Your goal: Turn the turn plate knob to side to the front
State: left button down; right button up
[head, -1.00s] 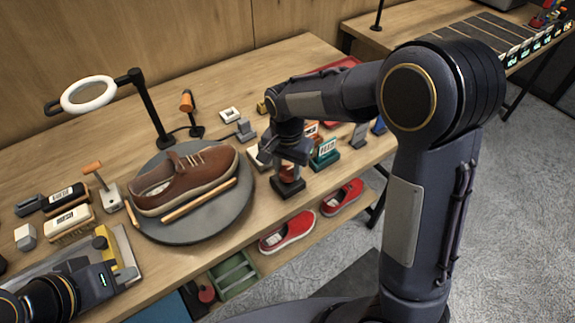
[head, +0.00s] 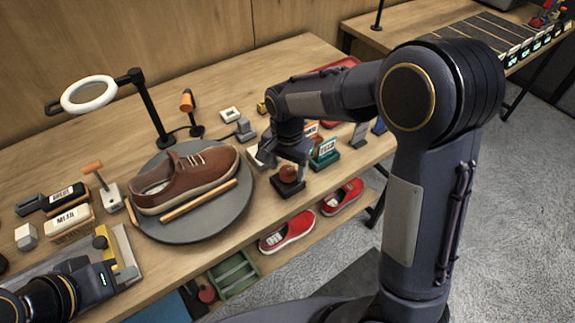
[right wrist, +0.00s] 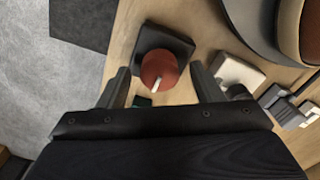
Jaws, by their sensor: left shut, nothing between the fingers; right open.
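The turn plate knob (head: 289,174) is a red-brown round knob on a black square base, near the table's front edge. In the right wrist view the knob (right wrist: 158,72) shows a white mark pointing toward the bottom of the picture. My right gripper (head: 284,158) is above the knob. In the right wrist view its open fingers (right wrist: 162,86) are on either side of the knob, with gaps visible. The round grey turn plate (head: 222,220) carries a brown shoe (head: 190,177). My left gripper (head: 122,270) is shut and empty at the lower left.
Small labelled stands, including a green one (head: 325,152), are close behind and right of the knob. A ring lamp (head: 88,94) stands at the back left. Brushes (head: 68,222) lie left of the plate. Red shoes (head: 287,232) sit on the lower shelf.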

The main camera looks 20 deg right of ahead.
aim_at(287, 170)
notch_tip(287, 170, up, 7)
jog(key=shift+r, duration=0.45)
dwell(0.4)
jog(key=shift+s+d+r, duration=0.1)
jog(key=shift+s+d, duration=0.1)
jog(key=shift+d, duration=0.05)
jog(key=s+d+n+t+y, duration=0.2)
jog(key=s+d+n, duration=0.1)
jog(key=s, duration=0.8)
jog(key=s+d+r+n+t+y, duration=0.1)
jog(key=s+d+n+t, duration=0.2)
jog(key=s, duration=0.7)
jog(key=shift+s+d+r+n+t+y, duration=0.3)
jog(key=shift+s+d+n+y, duration=0.1)
jog(key=shift+d+n, duration=0.15)
